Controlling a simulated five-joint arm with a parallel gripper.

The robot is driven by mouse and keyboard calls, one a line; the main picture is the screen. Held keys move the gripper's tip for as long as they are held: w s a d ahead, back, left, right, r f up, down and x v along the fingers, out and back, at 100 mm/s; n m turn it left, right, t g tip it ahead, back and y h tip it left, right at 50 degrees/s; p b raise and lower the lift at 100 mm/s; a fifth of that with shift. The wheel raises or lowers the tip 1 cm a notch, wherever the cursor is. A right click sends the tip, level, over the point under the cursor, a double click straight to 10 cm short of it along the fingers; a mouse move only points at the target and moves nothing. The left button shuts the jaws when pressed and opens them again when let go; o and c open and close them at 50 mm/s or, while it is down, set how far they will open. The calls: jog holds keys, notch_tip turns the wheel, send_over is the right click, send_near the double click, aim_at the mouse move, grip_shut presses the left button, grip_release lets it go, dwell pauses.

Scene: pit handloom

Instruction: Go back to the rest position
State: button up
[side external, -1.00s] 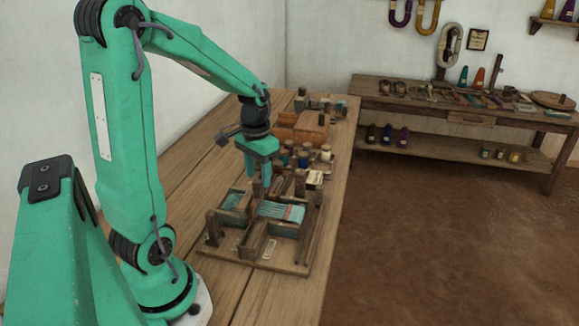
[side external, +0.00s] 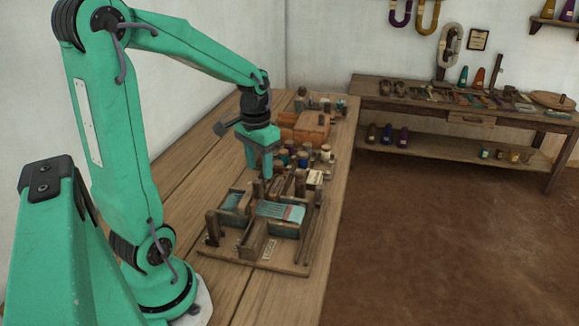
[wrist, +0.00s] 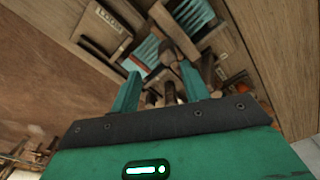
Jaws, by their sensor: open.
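My green gripper (side external: 258,160) hangs over the far side of the small wooden loom (side external: 270,238) on the bench, its jaws pointing down. In the wrist view the two green fingers (wrist: 159,88) stand apart, with part of the loom behind them. I see nothing held between them. The loom has wooden posts and two patches of blue-green threads (side external: 280,212), one with a reddish edge. A pale label (side external: 268,249) is on its near part. The exact gap between the fingertips and the loom posts is hard to tell.
Several spools (side external: 303,158) and an orange-brown box (side external: 302,126) stand behind the loom on the bench (side external: 190,190). The bench is clear left of the loom. A second table (side external: 450,112) with tools stands by the back wall, across open floor.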

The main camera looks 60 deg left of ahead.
jog(key=s+d+r+m+t, duration=0.1)
jog(key=s+d+r+t, duration=0.1)
jog(key=d, duration=0.5)
jog(key=s+d+r+m+t, duration=0.1)
jog(key=s+d+r+t, duration=0.2)
jog(key=d+r, duration=0.3)
jog(key=shift+s+d+m, duration=0.4)
jog(key=shift+s+d, duration=0.5)
jog(key=shift+d, duration=0.1)
